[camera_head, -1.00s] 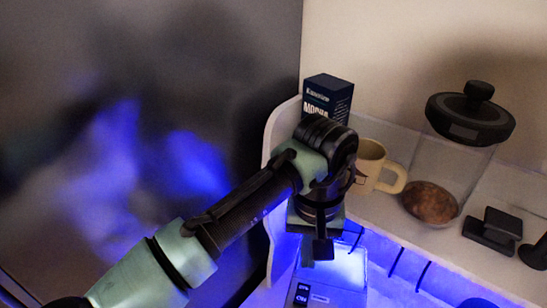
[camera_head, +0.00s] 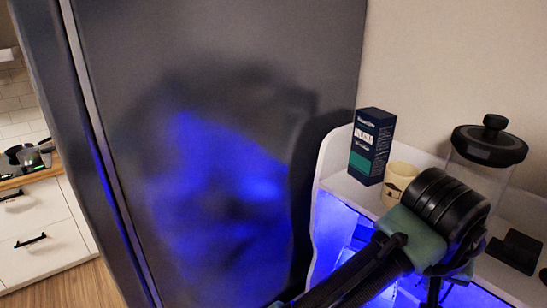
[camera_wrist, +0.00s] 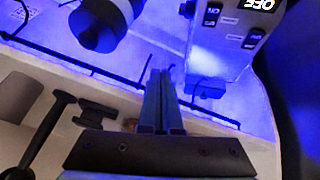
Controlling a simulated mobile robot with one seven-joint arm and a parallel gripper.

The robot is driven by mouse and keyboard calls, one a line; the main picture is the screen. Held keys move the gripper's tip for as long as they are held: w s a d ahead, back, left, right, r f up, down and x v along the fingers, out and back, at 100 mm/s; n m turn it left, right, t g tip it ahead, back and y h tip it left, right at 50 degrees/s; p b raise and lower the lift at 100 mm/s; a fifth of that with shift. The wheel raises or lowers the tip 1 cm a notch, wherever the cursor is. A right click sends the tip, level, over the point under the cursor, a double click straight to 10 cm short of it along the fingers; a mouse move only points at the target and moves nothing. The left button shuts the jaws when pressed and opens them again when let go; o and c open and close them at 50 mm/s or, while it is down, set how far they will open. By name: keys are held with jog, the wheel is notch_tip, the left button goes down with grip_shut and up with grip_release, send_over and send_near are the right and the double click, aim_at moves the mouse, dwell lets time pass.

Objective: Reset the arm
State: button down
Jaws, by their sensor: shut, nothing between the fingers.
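My arm reaches in from the bottom of the head view, its dark wrist joint in front of the white cabinet (camera_head: 330,170). My gripper (camera_wrist: 160,82) shows in the wrist view with its two fingers together and nothing between them. It points over the blue-lit cabinet area, apart from the things there. In the head view the fingers are mostly hidden behind or below the wrist.
On the cabinet top stand a dark box (camera_head: 371,147), a cream mug (camera_head: 398,180) partly hidden by my wrist, and a lidded glass jar (camera_head: 489,146). A large dark panel (camera_head: 220,120) fills the left. The wrist view shows a switch box (camera_wrist: 228,30).

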jog(key=w+a+r+n+t+h, duration=0.15)
jog(key=w+r+t+h, duration=0.25)
jog(key=r+t, duration=0.65)
jog(key=a+r+n+t+y, duration=0.25)
jog(key=a+y, duration=0.25)
jog(key=a, duration=0.7)
jog(key=a+r+n+t+y, duration=0.1)
jog(key=a+n+y, duration=0.25)
jog(key=a, duration=0.75)
jog(key=s+r+t+b, duration=1)
jog(key=s+b, duration=0.2)
jog(key=b, duration=0.2)
jog(key=shift+r+m+b, duration=0.3)
jog(key=shift+m, duration=0.15)
